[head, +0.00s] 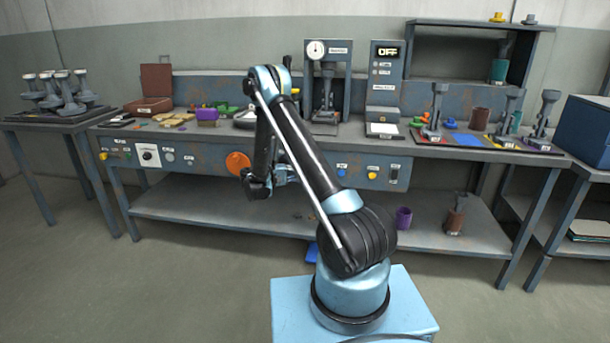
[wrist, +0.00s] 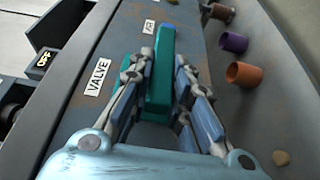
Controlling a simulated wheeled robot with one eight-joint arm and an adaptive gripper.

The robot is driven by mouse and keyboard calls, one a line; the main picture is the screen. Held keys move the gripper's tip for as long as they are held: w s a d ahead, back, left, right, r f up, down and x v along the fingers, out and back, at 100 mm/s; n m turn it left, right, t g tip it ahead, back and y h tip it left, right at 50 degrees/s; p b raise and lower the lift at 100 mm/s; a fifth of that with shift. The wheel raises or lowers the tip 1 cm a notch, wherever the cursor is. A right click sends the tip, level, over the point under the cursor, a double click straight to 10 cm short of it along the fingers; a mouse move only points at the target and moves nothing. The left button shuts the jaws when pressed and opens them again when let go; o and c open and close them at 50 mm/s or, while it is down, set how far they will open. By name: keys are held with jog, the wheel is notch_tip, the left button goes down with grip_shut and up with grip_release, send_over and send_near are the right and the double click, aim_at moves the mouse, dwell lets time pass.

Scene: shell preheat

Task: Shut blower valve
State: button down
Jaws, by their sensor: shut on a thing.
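The blower valve shows in the wrist view as a long teal-green lever (wrist: 160,82) on the grey front panel, beside a white VALVE label (wrist: 98,77). My gripper (wrist: 164,66) has one finger on each side of the lever and is shut on it. The lever runs away from the gripper along the panel, towards an AIR label (wrist: 148,27). In the head view my gripper (head: 291,173) is at the bench's front panel, and my arm hides the valve there.
The workbench (head: 220,142) carries a press, trays and small parts. An orange round knob (head: 237,162) is left of my gripper on the panel. Cups, including a purple one (wrist: 234,42), stand on the lower shelf.

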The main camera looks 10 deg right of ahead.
jog(key=shift+w+f, duration=0.1)
jog(key=shift+f, duration=0.05)
jog(key=c, duration=1.5)
grip_release()
jog(key=shift+s+a+f, duration=0.1)
jog(key=shift+s+a, duration=0.05)
jog(key=shift+a, duration=1.75)
jog(key=shift+s+a, duration=0.15)
jog(key=shift+a, duration=1.7)
jog(key=shift+s, duration=0.1)
